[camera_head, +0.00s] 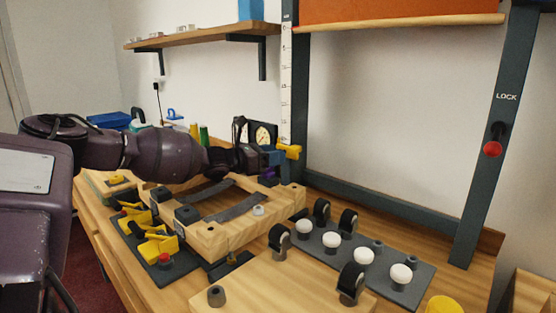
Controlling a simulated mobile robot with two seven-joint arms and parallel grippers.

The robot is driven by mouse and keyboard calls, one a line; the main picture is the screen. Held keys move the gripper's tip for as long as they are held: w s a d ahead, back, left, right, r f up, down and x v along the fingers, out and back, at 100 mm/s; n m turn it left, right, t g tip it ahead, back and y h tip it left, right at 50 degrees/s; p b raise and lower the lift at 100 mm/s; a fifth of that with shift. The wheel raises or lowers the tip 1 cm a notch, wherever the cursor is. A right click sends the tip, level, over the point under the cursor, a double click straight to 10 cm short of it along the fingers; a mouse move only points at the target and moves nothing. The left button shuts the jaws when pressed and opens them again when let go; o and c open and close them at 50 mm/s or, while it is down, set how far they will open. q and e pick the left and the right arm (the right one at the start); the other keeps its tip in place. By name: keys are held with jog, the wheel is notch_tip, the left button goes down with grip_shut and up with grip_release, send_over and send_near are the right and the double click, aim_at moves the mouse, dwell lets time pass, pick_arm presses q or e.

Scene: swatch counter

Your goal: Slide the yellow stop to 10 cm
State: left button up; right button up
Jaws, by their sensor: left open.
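The yellow stop (290,151) sits low on the white vertical scale (287,85) of the dark left post. The scale's numbers are too small to read surely. My left gripper (274,158) reaches in from the left and is open, with its tip close beside the stop's left side. Whether its fingers touch the stop or straddle it I cannot tell, as the fingers overlap the stop's blue-grey surroundings. My right gripper is not in view.
A wooden frame with grey straps (222,239) lies under my left arm. A round dial (263,136) stands behind the gripper. A dark plate with white knobs (331,240) is at front right. A red-knobbed lock lever (493,148) is on the right post. A shelf (200,36) hangs above.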

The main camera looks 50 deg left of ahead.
pick_arm(q)
jog(key=shift+w+r, duration=0.1)
jog(key=c, duration=1)
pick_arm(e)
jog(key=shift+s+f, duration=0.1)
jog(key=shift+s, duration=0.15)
pick_arm(q)
jog(key=shift+r, duration=0.1)
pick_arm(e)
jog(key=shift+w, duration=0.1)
